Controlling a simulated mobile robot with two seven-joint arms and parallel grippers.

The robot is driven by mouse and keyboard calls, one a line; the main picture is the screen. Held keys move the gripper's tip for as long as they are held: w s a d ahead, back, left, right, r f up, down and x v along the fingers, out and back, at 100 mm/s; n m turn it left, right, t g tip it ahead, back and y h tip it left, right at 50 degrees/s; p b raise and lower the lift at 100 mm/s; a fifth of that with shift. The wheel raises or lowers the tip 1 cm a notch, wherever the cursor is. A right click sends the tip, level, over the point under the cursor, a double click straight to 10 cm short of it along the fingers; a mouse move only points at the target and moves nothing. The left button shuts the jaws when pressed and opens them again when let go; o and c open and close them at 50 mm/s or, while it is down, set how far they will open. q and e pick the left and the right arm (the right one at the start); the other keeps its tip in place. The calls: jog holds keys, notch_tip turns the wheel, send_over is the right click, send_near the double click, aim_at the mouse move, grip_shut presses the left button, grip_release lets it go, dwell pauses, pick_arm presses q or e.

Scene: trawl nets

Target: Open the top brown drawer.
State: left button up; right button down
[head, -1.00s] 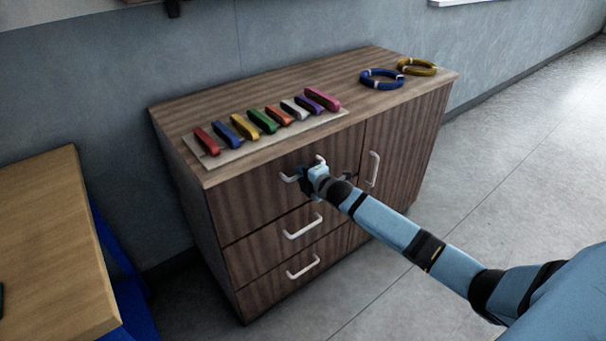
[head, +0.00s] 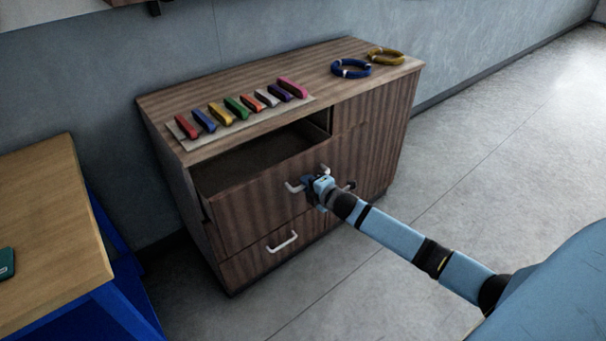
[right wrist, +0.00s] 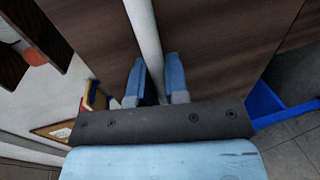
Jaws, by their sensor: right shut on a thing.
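The top brown drawer (head: 262,190) is pulled well out of the wooden cabinet (head: 395,110). Its inside shows as a dark, empty-looking space behind the front panel. My right gripper (head: 314,188) is at the drawer's white handle (head: 293,188), its fingers on either side of the bar and shut on it. The right wrist view shows the handle bar (right wrist: 146,45) running between the two blue fingers (right wrist: 156,82). Part of the handle is hidden by the gripper in the head view. My left gripper is not in view.
A lower drawer with a white handle (head: 282,243) is shut. Several coloured bars lie on a board (head: 186,141) on the cabinet top, with a blue ring (head: 351,68) and a yellow ring (head: 386,56). A wooden table (head: 50,220) stands left. Floor at right is clear.

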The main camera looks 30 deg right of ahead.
jog(key=f+p+v, duration=0.2)
jog(key=p+v, duration=0.1)
jog(key=v, duration=0.6)
jog(key=shift+s, duration=0.35)
jog(key=shift+d+r, duration=0.1)
jog(key=c, duration=1.1)
grip_release()
jog(key=shift+c, duration=0.2)
jog(key=v, duration=1.4)
jog(key=shift+w+d, duration=0.1)
jog(key=shift+d, duration=0.05)
